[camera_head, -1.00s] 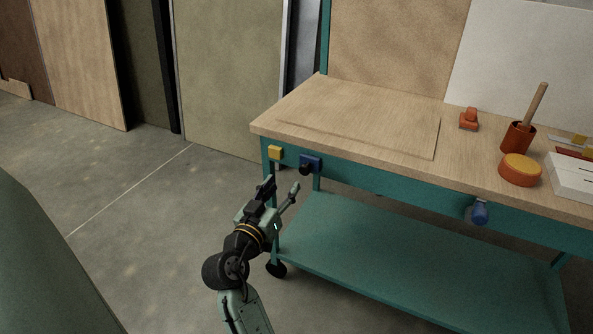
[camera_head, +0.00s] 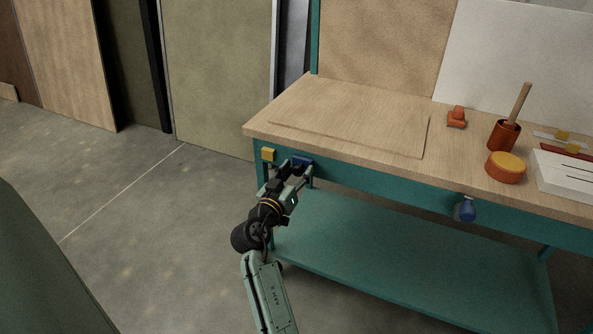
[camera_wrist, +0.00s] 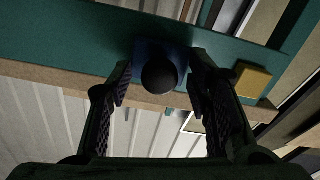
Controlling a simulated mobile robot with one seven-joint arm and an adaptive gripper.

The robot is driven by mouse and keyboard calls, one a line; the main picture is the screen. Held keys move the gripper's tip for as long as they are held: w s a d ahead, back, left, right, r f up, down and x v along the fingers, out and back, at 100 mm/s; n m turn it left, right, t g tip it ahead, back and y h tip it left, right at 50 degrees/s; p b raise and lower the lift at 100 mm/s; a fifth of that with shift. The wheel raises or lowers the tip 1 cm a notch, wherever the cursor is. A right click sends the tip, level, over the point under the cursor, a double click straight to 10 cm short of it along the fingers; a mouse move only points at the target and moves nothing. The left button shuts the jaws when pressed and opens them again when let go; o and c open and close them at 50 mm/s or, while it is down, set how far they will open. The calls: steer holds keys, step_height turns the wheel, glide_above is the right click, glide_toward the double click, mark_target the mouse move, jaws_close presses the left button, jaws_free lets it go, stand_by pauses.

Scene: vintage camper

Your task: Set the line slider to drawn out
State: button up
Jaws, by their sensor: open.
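A blue plate with a round black knob is on the teal front rail of the workbench; I take it to be the line slider. In the head view the blue plate (camera_head: 301,160) shows just beyond my gripper (camera_head: 291,169), which hides the knob. In the wrist view the black knob (camera_wrist: 159,76) sits in front of the blue plate (camera_wrist: 147,49), between the two fingers of my gripper (camera_wrist: 161,88). The gripper is open, with a finger on each side of the knob and a visible gap to both. I cannot tell how far out the knob stands.
A yellow block (camera_head: 268,154) is left of the slider on the same rail; it also shows in the wrist view (camera_wrist: 253,81), close to a finger. A blue knob (camera_head: 466,208) hangs farther right. The workbench top (camera_head: 340,115) overhangs the rail; a teal lower shelf (camera_head: 400,255) lies below.

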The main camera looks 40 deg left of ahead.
jaws_close()
stand_by(0.7)
